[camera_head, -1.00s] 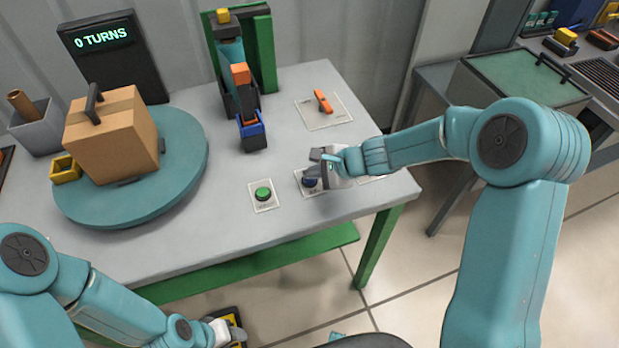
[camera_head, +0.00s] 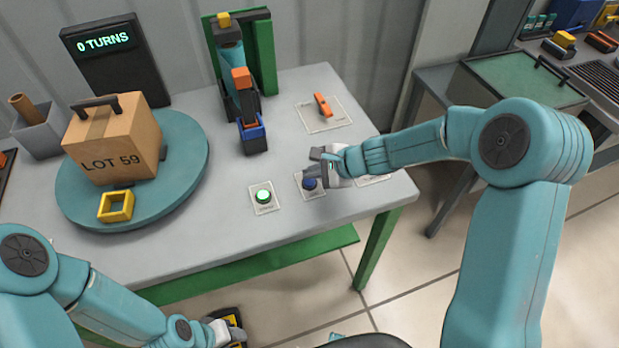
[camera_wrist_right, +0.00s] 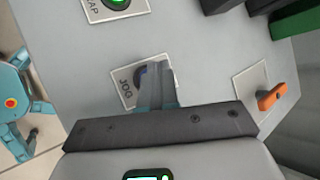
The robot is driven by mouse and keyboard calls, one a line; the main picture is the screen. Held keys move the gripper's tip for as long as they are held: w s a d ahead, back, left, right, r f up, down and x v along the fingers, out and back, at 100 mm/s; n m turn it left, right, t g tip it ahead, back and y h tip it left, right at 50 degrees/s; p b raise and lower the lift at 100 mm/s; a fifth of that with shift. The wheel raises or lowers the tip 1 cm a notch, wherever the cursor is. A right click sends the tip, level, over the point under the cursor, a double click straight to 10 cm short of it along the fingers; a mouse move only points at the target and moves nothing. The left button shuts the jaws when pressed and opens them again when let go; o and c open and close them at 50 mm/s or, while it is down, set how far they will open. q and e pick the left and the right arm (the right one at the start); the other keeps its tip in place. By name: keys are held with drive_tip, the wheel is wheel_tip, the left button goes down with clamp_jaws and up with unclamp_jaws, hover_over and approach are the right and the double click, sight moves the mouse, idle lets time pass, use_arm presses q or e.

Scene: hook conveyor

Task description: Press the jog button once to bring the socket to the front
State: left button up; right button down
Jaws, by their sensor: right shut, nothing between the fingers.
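The blue jog button (camera_head: 310,183) sits on a white plate at the table's front right. In the right wrist view, the plate labelled JOG (camera_wrist_right: 127,92) shows, with the button partly hidden behind my fingers. My right gripper (camera_head: 318,168) is shut and empty, close over the button; whether it touches is hard to tell. The yellow square socket (camera_head: 115,206) stands at the front of the teal turntable (camera_head: 180,185). My left gripper (camera_head: 228,332) is low at the bottom edge, its jaws unclear.
A carton marked LOT 59 (camera_head: 113,145) stands on the turntable. A lit green button (camera_head: 263,197) is left of the jog button. An orange switch (camera_head: 323,105) lies behind it. A dark display (camera_head: 112,60) reads 0 TURNS. A green-framed fixture (camera_head: 240,80) stands at the back.

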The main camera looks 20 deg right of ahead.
sight(313, 183)
wheel_tip(313, 183, up, 5)
drive_tip(key=p, duration=0.4)
idle(0.3)
idle(0.7)
